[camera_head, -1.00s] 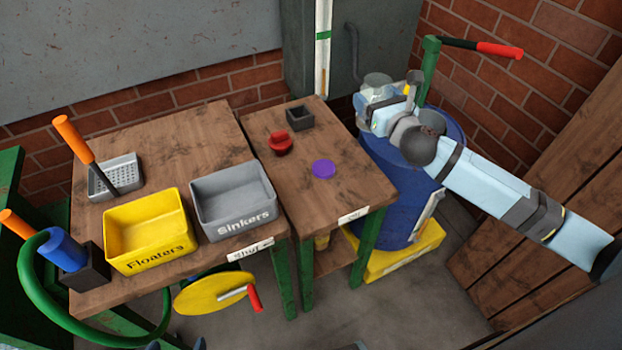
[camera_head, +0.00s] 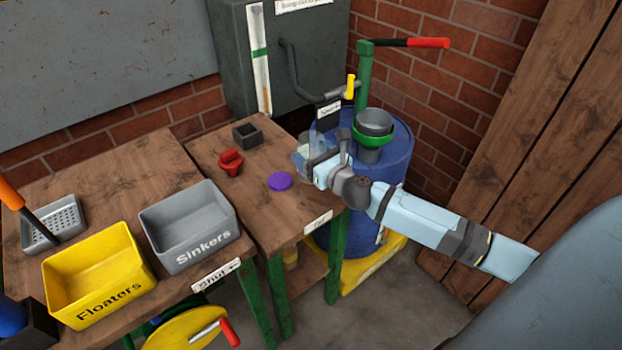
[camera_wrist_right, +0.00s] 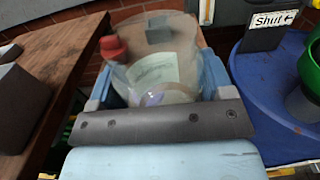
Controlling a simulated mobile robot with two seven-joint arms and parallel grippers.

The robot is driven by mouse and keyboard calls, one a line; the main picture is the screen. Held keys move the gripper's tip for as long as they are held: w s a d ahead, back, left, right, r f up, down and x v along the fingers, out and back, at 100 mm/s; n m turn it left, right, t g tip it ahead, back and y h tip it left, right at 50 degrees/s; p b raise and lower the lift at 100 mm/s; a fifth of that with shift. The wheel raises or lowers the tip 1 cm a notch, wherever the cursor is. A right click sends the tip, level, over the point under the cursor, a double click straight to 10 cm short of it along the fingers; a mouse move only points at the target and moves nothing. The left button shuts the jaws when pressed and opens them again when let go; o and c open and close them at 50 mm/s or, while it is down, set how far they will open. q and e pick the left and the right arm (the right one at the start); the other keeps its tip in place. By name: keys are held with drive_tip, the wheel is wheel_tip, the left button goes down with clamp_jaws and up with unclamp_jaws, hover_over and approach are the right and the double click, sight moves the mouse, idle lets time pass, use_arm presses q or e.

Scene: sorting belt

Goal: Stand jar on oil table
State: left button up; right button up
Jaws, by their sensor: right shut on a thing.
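My right gripper (camera_head: 312,162) is shut on a clear glass jar (camera_head: 301,155) at the right edge of the oil table (camera_head: 258,221). The jar also shows in the right wrist view (camera_wrist_right: 160,62), between the two pale blue fingers, with a light label on it. It looks roughly upright. I cannot tell whether its base touches the table top. A purple disc (camera_head: 280,181), perhaps a lid, lies on the table left of the jar. My left gripper is not in view.
A red knob-like piece (camera_head: 231,163) and a small dark square box (camera_head: 247,135) stand on the oil table. A blue drum (camera_head: 390,160) with a green-rimmed funnel (camera_head: 372,137) stands to the right. A grey Sinkers bin (camera_head: 190,226) and a yellow Floaters bin (camera_head: 98,275) are left.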

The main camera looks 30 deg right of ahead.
drive_tip(key=shift+f, duration=0.95)
wheel_tip(320, 180, down, 4)
drive_tip(key=b, duration=0.2)
drive_tip(key=shift+f+b, duration=0.1)
drive_tip(key=shift+b, duration=0.25)
drive_tip(key=shift+f, duration=0.2)
drive_tip(key=o, duration=1.1)
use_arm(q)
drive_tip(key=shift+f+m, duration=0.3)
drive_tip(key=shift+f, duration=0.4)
